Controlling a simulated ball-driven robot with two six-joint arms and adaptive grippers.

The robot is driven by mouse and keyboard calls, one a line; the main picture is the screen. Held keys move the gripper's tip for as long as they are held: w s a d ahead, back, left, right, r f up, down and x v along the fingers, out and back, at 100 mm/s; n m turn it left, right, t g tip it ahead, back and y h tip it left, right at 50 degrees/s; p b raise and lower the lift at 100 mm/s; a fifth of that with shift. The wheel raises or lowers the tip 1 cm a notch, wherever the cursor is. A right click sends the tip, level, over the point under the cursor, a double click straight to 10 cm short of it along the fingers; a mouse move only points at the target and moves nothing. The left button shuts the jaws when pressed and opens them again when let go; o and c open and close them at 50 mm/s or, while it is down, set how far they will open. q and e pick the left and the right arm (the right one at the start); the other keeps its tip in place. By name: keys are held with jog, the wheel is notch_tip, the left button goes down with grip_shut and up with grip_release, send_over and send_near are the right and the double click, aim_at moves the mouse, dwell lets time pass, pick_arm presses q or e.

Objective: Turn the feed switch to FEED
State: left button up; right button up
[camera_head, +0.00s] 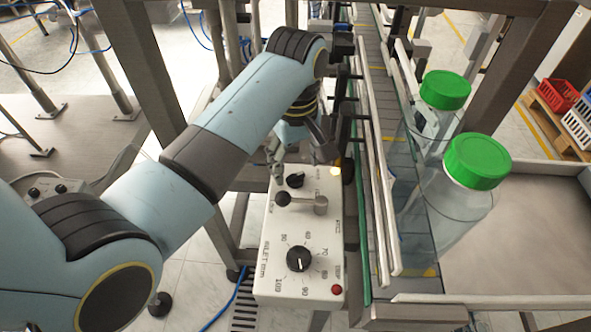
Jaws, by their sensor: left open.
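A pale control box (302,255) stands in the middle of the camera_head view. On its upper part is a lever switch with a grey hub (320,204) and a dark ball knob (283,198). The lever lies roughly crosswise, with the ball at the left. Small lettering sits on both sides of it, too small and turned to read surely. My left gripper (298,156) is open above the far end of the box, beyond the lever and apart from it. It holds nothing visible. My right gripper is out of view.
The box also carries a large black dial (300,258), a small black knob (295,180), a red button (337,289) and a lit yellow lamp (335,171). A conveyor (375,75) with rails runs close along its right side.

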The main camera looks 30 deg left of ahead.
aim_at(295, 176)
pick_arm(q)
jog(key=shift+f, duration=1.85)
jog(key=shift+c, duration=0.2)
jog(key=c, duration=1.1)
